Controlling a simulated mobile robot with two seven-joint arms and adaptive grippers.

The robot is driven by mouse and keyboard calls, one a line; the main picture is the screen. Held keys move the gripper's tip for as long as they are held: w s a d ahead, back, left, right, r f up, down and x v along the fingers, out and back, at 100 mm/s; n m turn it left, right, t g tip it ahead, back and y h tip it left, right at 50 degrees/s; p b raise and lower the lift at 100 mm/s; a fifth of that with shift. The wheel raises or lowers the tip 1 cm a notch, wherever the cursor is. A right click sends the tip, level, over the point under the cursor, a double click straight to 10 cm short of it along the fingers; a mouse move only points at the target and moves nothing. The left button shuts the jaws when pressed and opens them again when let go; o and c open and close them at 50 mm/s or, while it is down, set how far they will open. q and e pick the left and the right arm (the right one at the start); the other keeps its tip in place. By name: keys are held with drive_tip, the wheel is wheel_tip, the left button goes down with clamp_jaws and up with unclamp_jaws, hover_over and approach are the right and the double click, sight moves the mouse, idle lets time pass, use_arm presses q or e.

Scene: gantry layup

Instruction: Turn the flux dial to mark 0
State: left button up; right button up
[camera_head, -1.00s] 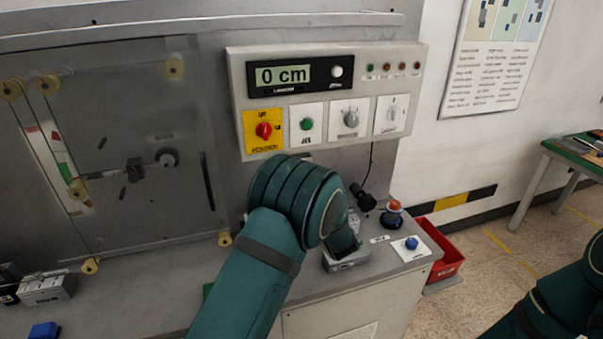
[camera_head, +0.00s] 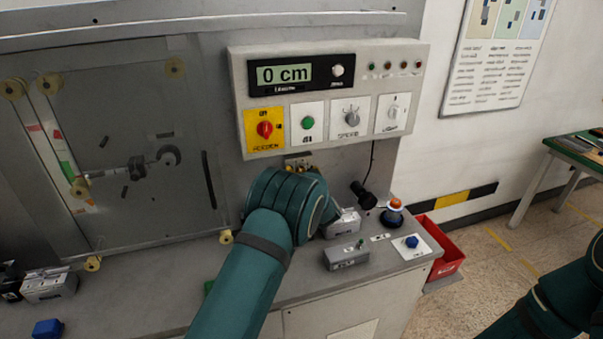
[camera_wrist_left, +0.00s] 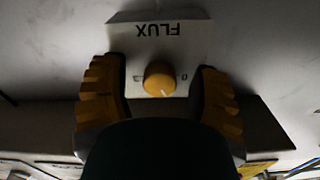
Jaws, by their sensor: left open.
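The flux dial (camera_wrist_left: 159,77) is a round orange-yellow knob on a white plate (camera_wrist_left: 185,35) marked FLUX, which appears upside down in the left wrist view. A 0 is printed to the right of the knob in that view. A pale line on the knob points down and slightly right, away from the 0. My left gripper (camera_wrist_left: 161,86) is open, its ribbed yellow fingers on either side of the knob, with gaps between them and it. My right gripper is out of view; only that arm shows.
Above is a control panel (camera_head: 270,104) with a display reading 0 cm, a red-on-yellow switch (camera_head: 265,130), a green button (camera_head: 308,123) and further dials. A grey box (camera_head: 345,258), a blue button (camera_head: 412,241) and an orange-topped button (camera_head: 395,205) occupy the bench at the right.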

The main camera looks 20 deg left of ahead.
use_arm(q)
clamp_jaws()
drive_tip(key=shift+f+b, duration=0.1)
drive_tip(key=shift+b, duration=0.4)
drive_tip(key=n+b, duration=0.6)
drive_tip(key=b, duration=0.2)
drive_tip(key=shift+f, duration=0.1)
drive_tip(key=shift+r+n+b, duration=0.2)
drive_tip(key=shift+n+b, duration=1.3)
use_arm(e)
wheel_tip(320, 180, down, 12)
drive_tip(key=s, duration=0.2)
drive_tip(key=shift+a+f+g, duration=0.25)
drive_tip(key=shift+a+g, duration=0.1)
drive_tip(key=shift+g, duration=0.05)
use_arm(q)
drive_tip(key=shift+c, duration=0.2)
unclamp_jaws()
